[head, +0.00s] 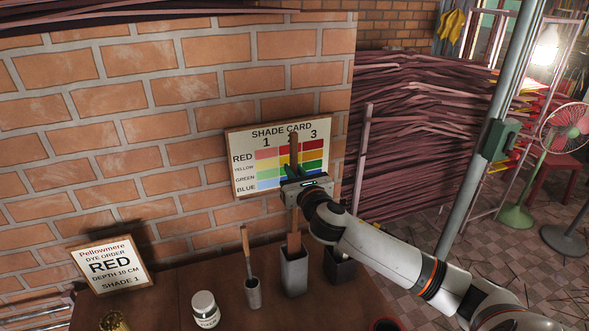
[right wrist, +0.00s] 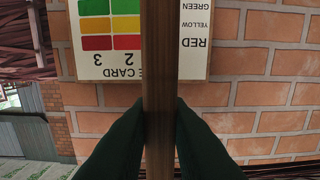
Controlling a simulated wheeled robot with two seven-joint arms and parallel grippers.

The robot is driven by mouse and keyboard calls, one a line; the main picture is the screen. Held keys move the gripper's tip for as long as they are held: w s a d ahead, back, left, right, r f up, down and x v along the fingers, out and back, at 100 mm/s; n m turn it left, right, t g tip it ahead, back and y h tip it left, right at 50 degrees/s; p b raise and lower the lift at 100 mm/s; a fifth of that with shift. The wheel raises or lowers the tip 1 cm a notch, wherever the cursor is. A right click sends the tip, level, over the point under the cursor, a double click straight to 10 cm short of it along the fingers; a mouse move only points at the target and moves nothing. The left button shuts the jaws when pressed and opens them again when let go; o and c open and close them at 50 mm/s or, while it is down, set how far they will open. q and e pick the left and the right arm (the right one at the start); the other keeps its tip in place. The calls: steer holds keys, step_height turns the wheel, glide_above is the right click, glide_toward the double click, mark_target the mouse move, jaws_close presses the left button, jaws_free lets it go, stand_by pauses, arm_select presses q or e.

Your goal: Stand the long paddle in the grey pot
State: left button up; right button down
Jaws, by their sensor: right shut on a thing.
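The long paddle (head: 294,146) is a brown wooden stick, held roughly upright in front of the shade card. My right gripper (head: 305,185) is shut on it partway up. In the right wrist view the paddle (right wrist: 159,70) runs straight between the two dark fingers (right wrist: 160,130). The tall grey pot (head: 294,275) stands on the brown table below the gripper. The paddle's reddish lower end shows at the pot's mouth; I cannot tell how deep it sits. My left gripper is not in view.
A smaller grey cup (head: 254,295) holding a wooden-handled tool stands left of the pot. A dark pot (head: 340,270) is close on the right, partly behind my arm. A white-lidded jar (head: 206,310) stands at the front left. The shade card (head: 240,175) hangs on the brick wall behind.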

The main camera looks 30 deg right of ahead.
step_height(320, 180, down, 8)
steer(key=b, duration=0.4)
steer(key=shift+b, duration=0.4)
steer(key=c, duration=1.3)
jaws_free()
steer(key=shift+r, duration=0.1)
steer(key=shift+s, duration=0.1)
steer(key=b+v, duration=0.2)
steer(key=v, duration=0.9)
steer(key=shift+s+a+b, duration=0.2)
steer(key=shift+s+b, duration=0.15)
steer(key=shift+s, duration=0.05)
